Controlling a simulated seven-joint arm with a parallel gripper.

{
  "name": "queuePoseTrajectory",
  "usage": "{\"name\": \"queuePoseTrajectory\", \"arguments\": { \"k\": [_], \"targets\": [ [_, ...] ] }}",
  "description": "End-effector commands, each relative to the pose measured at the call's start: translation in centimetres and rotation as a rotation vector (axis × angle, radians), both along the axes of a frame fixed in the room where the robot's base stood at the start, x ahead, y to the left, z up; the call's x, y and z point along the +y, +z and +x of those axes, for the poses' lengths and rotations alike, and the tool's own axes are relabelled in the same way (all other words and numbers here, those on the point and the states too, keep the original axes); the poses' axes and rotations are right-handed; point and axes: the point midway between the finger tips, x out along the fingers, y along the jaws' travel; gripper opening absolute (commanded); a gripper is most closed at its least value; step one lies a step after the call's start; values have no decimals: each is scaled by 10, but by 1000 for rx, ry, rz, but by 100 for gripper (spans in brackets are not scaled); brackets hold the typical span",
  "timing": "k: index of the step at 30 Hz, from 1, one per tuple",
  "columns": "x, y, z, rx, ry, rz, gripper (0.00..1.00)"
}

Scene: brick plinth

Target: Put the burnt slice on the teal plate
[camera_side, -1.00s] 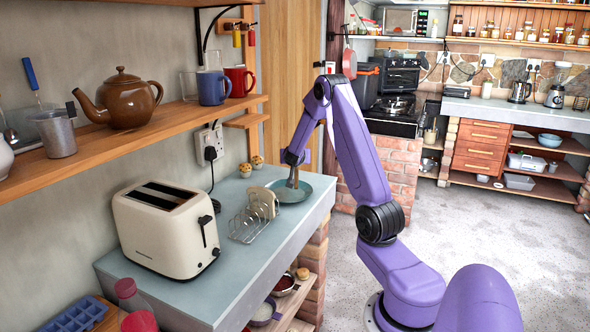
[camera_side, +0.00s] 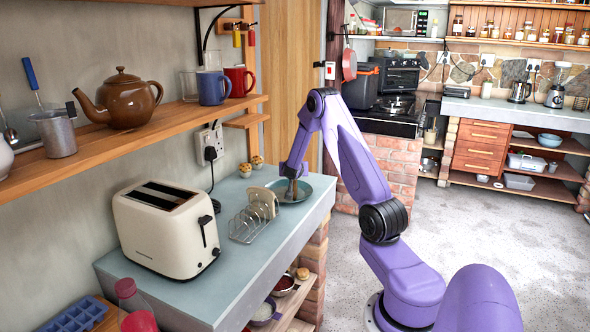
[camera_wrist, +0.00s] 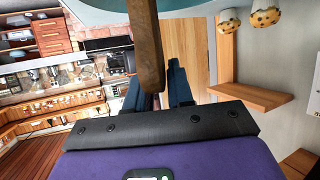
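The burnt slice (camera_wrist: 147,45) shows edge-on and brown in the wrist view, between the two dark fingers of my gripper (camera_wrist: 152,92). The fingers appear to be against its faces. In the side view my gripper (camera_side: 291,181) is low over the teal plate (camera_side: 305,190) at the far end of the counter. The slice stands upright there, small and partly hidden; I cannot tell whether it touches the plate. The plate's rim also crosses the top of the wrist view (camera_wrist: 200,7).
A wire toast rack (camera_side: 248,222) holding a pale slice (camera_side: 262,196) stands just in front of the plate. A cream toaster (camera_side: 165,228) stands nearer. Two muffins (camera_side: 251,165) sit by the wall behind the plate. A wooden shelf (camera_side: 150,126) with mugs and a teapot hangs above.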

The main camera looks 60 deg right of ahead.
Motion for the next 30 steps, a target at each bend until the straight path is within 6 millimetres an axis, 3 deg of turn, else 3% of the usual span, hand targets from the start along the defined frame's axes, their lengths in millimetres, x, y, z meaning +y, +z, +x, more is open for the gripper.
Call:
{"name": "queuePoseTrajectory", "arguments": {
  "k": [14, 30],
  "targets": [
    [3, 5, -1, 0, 1, 0, 43],
    [80, 41, -33, -1, 2, -1, 43]
  ]
}}
